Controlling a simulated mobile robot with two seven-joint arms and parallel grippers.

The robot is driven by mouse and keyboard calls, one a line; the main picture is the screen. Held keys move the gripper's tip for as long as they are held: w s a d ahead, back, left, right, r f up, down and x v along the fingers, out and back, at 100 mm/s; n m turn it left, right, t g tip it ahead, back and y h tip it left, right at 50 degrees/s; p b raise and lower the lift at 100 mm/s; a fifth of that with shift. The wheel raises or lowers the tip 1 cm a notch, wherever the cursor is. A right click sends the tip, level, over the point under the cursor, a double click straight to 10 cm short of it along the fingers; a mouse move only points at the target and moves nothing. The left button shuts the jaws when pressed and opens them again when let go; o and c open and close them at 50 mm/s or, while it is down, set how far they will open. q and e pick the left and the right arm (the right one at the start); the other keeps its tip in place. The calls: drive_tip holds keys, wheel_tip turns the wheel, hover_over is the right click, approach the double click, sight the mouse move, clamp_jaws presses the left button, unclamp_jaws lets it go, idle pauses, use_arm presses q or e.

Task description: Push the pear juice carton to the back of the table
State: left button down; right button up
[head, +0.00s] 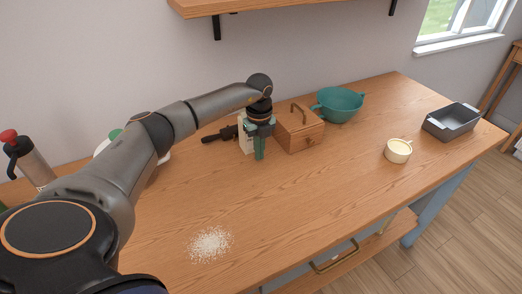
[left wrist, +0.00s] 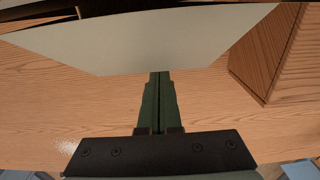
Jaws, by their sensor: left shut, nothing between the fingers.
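The pear juice carton (head: 243,136) appears to be the pale upright box just behind my left gripper, mostly hidden by the hand in the head view. In the left wrist view, the carton (left wrist: 140,42) is a broad pale face filling the upper middle. My left gripper (head: 259,156) points down at the table, its green fingers shut with nothing between them. In the left wrist view, the fingertips (left wrist: 160,76) are at the lower edge of the carton's face; I cannot tell whether they touch it. My right gripper is not in view.
A wooden box (head: 300,135) stands close right of the carton, a dark object (head: 220,134) lies at its left. A teal bowl (head: 339,106), cream cup (head: 398,151) and grey pan (head: 452,123) are farther right. White grains (head: 210,244) lie near the front.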

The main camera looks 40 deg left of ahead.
use_arm(q)
wheel_tip(320, 180, up, 10)
drive_tip(key=shift+d+b, duration=0.15)
drive_tip(key=shift+b, duration=0.3)
